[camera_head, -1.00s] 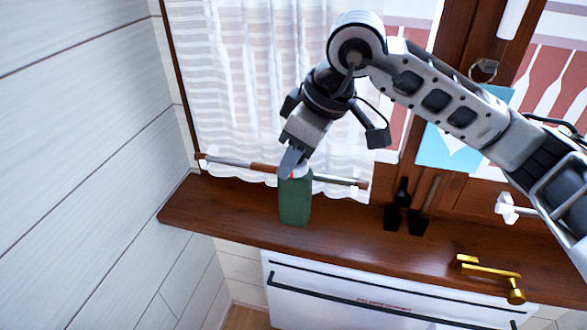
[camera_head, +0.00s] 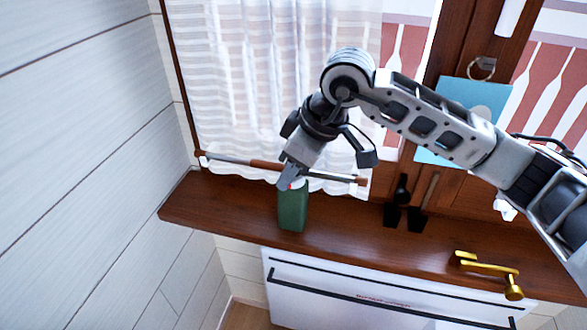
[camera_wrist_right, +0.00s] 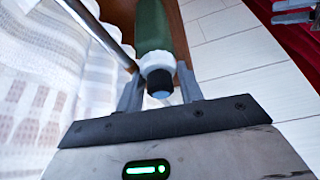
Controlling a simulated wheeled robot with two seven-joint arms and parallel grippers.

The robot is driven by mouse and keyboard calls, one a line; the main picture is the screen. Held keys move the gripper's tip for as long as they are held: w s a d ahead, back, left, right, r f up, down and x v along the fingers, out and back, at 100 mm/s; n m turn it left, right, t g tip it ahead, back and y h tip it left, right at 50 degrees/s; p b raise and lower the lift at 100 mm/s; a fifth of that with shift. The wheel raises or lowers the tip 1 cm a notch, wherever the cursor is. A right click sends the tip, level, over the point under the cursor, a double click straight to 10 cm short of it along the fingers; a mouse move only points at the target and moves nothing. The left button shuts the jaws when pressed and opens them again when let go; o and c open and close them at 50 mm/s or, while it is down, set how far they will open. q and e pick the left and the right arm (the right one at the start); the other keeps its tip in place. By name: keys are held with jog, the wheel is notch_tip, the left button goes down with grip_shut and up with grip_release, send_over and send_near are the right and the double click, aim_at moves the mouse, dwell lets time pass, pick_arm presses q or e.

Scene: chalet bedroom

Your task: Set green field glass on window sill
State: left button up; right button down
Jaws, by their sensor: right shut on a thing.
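The green field glass (camera_head: 293,208) is a dark green upright body with a white end, over the wooden window sill (camera_head: 235,215). In the right wrist view the green field glass (camera_wrist_right: 152,28) shows its white collar and dark tip between the two fingers. My right gripper (camera_head: 290,180) reaches down from above and is shut on its upper end. I cannot tell for certain whether its base touches the sill. My left gripper is not seen in the head view.
A curtain rod (camera_head: 330,177) and white curtain (camera_head: 260,90) are close behind the gripper. Dark small tools (camera_head: 403,205) and a brass handle (camera_head: 487,270) are farther right. The sill is clear at left. A grey part at the right wrist view's top right is unclear.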

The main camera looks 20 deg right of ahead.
jog(key=shift+s+f+b, duration=0.25)
jog(key=shift+f+b, duration=0.1)
jog(key=shift+f, duration=0.5)
jog(key=c, duration=1)
grip_release()
jog(key=shift+o, duration=0.5)
jog(key=shift+w, duration=0.1)
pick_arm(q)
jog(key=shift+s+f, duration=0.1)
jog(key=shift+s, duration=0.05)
pick_arm(e)
jog(key=shift+w+d+r, duration=0.1)
jog(key=shift+w+r, duration=0.05)
jog(key=shift+r, duration=0.1)
